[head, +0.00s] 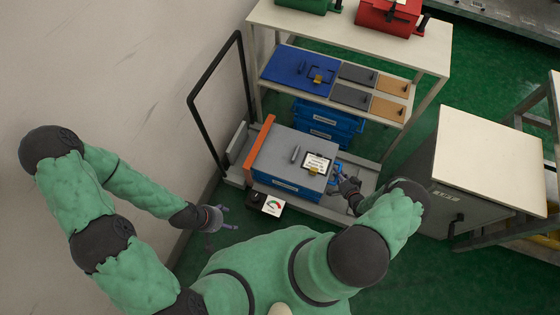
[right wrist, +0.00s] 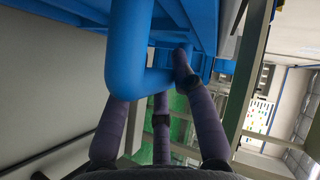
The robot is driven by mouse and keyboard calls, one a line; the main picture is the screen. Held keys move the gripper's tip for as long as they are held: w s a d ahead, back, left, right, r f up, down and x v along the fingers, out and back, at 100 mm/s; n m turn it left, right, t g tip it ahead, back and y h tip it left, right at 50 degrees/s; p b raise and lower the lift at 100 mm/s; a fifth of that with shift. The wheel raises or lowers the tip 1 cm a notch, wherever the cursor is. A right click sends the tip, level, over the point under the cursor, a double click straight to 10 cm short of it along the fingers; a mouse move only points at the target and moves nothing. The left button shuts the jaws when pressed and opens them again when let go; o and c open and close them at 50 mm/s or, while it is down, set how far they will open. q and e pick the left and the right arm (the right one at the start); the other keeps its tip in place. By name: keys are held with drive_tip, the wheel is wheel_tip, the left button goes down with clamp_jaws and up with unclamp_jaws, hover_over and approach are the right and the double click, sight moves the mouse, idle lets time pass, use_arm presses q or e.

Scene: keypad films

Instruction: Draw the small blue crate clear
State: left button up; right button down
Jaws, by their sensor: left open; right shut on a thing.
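A blue crate (head: 287,187) with a grey lid (head: 276,153) sits on a low grey platform. A white label card (head: 317,163) lies on the lid. My right gripper (head: 346,184) is at the crate's right end, shut on a blue handle. In the right wrist view, its dark fingers close around the thick blue handle loop (right wrist: 128,50), with blue crate walls (right wrist: 190,22) behind. The handle is mostly hidden by the hand in the head view. My left gripper (head: 219,216) is open and empty, left of the platform.
More blue crates (head: 324,122) stand behind, under a shelf rack (head: 350,49). An orange bar (head: 258,142) stands at the crate's left. A black tube frame (head: 203,115) rises at left. A dial (head: 272,206) sits at the front. A grey cabinet (head: 475,175) stands right.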

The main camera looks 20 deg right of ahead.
drive_tip(key=shift+s+d, duration=0.65)
drive_tip(key=shift+d, duration=0.2)
drive_tip(key=shift+s+d, duration=0.8)
drive_tip(key=shift+d, duration=0.2)
drive_tip(key=shift+s+d, duration=0.8)
drive_tip(key=shift+d, duration=0.15)
drive_tip(key=shift+s+d, duration=0.1)
drive_tip(key=shift+d, duration=0.05)
drive_tip(key=shift+s+d, duration=0.55)
drive_tip(key=shift+d, duration=0.1)
drive_tip(key=c, duration=0.9)
unclamp_jaws()
drive_tip(key=shift+c, duration=0.2)
drive_tip(key=shift+a, duration=0.1)
